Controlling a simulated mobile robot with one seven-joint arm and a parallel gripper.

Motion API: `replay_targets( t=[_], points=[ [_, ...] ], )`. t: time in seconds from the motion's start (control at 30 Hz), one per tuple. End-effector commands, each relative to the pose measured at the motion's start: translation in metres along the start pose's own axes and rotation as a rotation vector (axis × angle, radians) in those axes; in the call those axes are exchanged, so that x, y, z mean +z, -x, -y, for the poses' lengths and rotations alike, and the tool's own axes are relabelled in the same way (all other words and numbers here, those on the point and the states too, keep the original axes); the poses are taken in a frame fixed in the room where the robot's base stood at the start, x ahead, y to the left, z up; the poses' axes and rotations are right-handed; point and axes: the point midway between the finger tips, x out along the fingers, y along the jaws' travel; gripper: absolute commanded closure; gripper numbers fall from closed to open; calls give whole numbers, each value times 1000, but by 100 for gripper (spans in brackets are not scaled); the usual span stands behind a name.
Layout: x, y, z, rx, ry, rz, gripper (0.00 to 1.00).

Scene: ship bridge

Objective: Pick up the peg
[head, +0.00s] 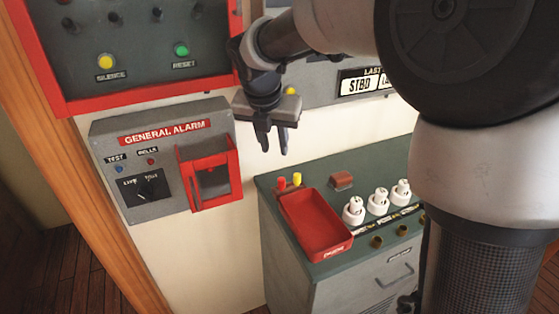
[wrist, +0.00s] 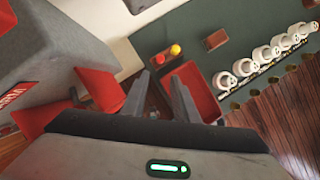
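One is a red peg (head: 282,184) and the other a yellow peg (head: 296,180). In the wrist view the red peg (wrist: 158,60) and yellow peg (wrist: 176,50) show beyond the fingertips. I cannot tell which one the task means. My gripper (head: 274,150) points down in front of the wall panel, above the pegs and apart from them. In the wrist view its fingers (wrist: 161,78) are apart with nothing between them.
The red tray (head: 325,246) looks empty.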

Motion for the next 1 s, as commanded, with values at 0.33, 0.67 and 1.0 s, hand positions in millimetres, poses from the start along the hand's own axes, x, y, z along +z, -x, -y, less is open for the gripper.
replay_targets(
  t=[0.33, 0.67, 1.0],
  points=[
    [-2, -53, -2, -2, 26, -5, 73],
    [-1, -115, -2, -1, 24, -3, 73],
    [-1, -138, -1, -1, 23, -3, 73]
  ],
)
